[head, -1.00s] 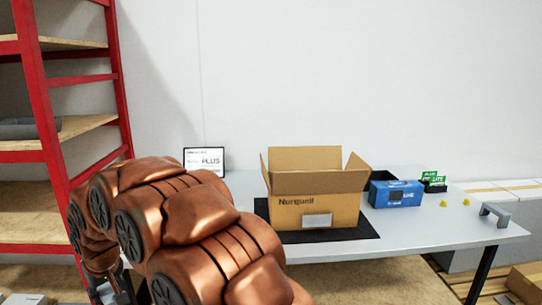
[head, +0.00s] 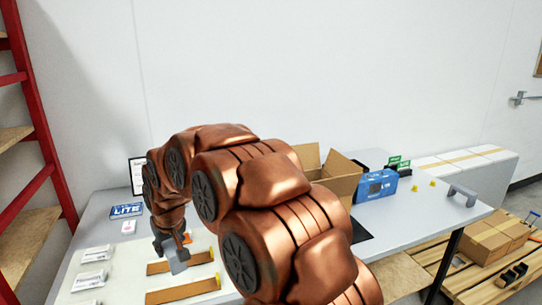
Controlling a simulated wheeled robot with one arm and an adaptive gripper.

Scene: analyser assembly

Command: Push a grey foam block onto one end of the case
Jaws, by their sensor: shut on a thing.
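In the head view my gripper (head: 170,250) points down over the pale work area at the left of the table. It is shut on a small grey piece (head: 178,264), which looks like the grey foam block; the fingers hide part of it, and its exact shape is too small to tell. A small orange part shows just right of the fingers. I cannot tell for sure which thing is the case.
Several white items (head: 97,254) lie at the left. An open cardboard box (head: 335,178), partly behind my arm, a blue box (head: 374,186) and a grey handle (head: 462,193) are to the right.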

